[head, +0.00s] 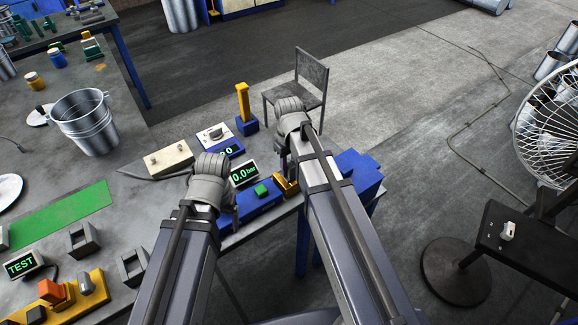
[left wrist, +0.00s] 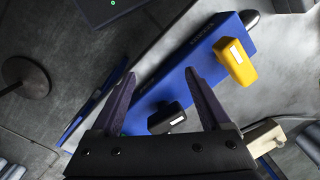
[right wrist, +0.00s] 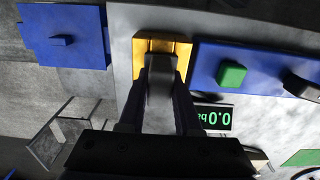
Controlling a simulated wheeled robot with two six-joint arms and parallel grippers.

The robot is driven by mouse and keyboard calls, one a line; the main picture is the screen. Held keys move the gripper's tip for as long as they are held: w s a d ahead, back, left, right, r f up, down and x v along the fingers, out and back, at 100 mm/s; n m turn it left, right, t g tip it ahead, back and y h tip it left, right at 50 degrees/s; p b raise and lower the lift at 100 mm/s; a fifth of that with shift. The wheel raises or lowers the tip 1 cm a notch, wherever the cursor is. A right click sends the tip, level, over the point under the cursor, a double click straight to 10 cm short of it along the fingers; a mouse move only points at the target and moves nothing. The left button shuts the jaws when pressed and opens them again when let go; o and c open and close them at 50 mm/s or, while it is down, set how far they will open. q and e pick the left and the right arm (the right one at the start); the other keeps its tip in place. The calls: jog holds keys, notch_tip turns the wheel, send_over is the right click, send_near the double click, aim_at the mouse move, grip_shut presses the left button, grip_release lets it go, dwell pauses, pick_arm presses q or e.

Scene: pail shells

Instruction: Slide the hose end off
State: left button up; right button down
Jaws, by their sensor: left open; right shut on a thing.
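My right gripper (right wrist: 163,78) is shut on a grey piece (right wrist: 160,66), which may be the hose end. The piece is over a yellow holder (right wrist: 184,48), beside a long blue unit (right wrist: 260,62) with a green button (right wrist: 232,75). In the head view the yellow holder (head: 287,184) is at the unit's right end, and my right arm hides the grip. My left gripper (left wrist: 160,76) is open and empty, its fingers above a blue unit (left wrist: 172,85) bearing a black knob (left wrist: 166,118) and a yellow handle (left wrist: 235,60).
A 0.0 bar display (head: 244,173) stands behind the blue unit. A yellow upright handle (head: 243,103), a beige block (head: 168,159) and a metal bucket (head: 88,122) stand on the bench. A chair (head: 300,85) and a fan (head: 548,125) stand beyond the bench edge.

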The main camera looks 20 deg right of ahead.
jog(key=shift+r, duration=0.1)
jog(key=shift+r+p, duration=2.25)
jog(key=shift+p, duration=0.1)
